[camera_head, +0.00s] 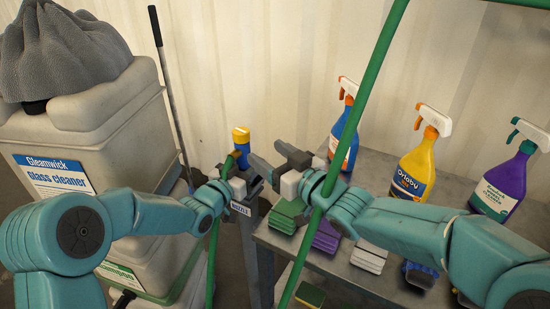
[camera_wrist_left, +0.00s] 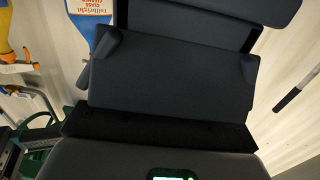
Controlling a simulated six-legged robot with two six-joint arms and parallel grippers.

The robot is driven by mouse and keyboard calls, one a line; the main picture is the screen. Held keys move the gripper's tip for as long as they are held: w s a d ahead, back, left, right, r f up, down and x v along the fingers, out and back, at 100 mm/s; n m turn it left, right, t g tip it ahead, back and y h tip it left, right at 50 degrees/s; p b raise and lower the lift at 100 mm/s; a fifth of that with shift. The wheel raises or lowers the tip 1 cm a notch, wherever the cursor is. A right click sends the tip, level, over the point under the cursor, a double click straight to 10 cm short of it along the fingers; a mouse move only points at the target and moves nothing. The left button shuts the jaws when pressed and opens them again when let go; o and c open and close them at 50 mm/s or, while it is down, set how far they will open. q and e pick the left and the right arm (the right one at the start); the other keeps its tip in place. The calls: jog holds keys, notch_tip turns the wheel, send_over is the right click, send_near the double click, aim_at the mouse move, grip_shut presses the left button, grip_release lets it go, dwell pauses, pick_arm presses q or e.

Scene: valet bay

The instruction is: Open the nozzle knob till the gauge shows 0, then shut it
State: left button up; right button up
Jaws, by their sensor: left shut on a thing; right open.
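The nozzle (camera_head: 243,147) has a blue body with a yellow knob (camera_head: 240,132) on top and stands upright in the middle of the head view. My left gripper (camera_head: 244,172) is shut on the nozzle's lower part. My right gripper (camera_head: 271,158) is open and empty, just right of the nozzle and apart from the knob. In the left wrist view, dark blocks fill the middle and hide the nozzle. A small green-lit display (camera_wrist_left: 170,176) is cut off at the bottom edge there. I cannot read a gauge value.
A green hose (camera_head: 352,120) crosses in front of my right arm. A large glass cleaner container (camera_head: 95,150) stands at left.

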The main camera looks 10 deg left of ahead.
pick_arm(q)
jog(key=o, duration=1.2)
pick_arm(e)
jog(key=shift+s+d, duration=0.4)
jog(key=shift+d, duration=0.1)
